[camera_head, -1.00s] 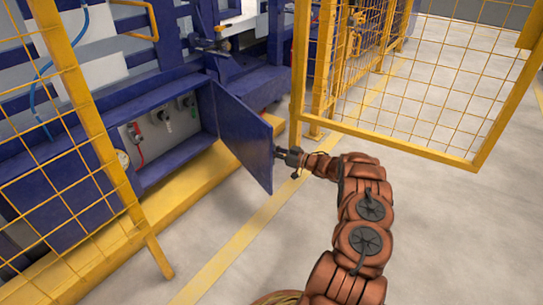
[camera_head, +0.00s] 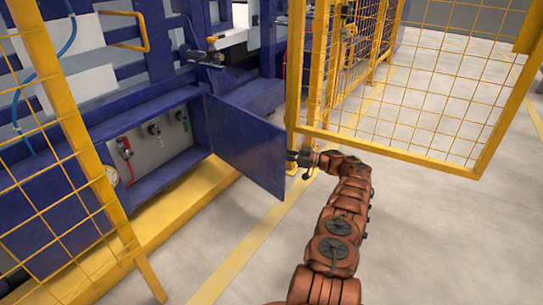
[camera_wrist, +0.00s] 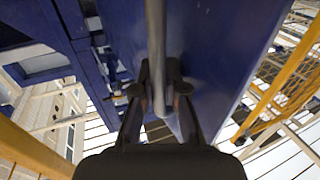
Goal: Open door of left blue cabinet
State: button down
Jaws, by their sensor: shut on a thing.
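The door (camera_head: 244,145) of the blue cabinet (camera_head: 172,176) stands swung out from the cabinet, hinged on its right side. Inside the cabinet a grey panel with several valves or knobs shows. My gripper (camera_head: 297,157) is at the door's free edge, on its outer face, partly hidden by the door in the head view. In the wrist view my gripper (camera_wrist: 160,100) is shut on a grey bar handle (camera_wrist: 156,50) that runs along the blue door (camera_wrist: 205,50).
A yellow mesh fence gate (camera_head: 410,90) stands close behind and right of my gripper. Another yellow mesh panel (camera_head: 70,110) stands at the left. A yellow step (camera_head: 190,210) runs below the cabinet. The grey floor (camera_head: 440,240) at the right is clear.

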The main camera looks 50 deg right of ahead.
jog(key=shift+s+d+f, duration=0.25)
jog(key=shift+s+f, duration=0.15)
jog(key=shift+f, duration=0.1)
jog(key=shift+s+d+f, duration=0.25)
jog(key=shift+s+f, duration=0.1)
jog(key=shift+f, duration=0.1)
jog(key=c, duration=1.5)
grip_release()
jog(key=shift+f, duration=0.1)
jog(key=o, duration=0.3)
jog(key=shift+w+a+r, duration=0.15)
jog(key=shift+w+r, duration=0.05)
jog(key=shift+w, duration=0.1)
jog(key=shift+r, duration=0.2)
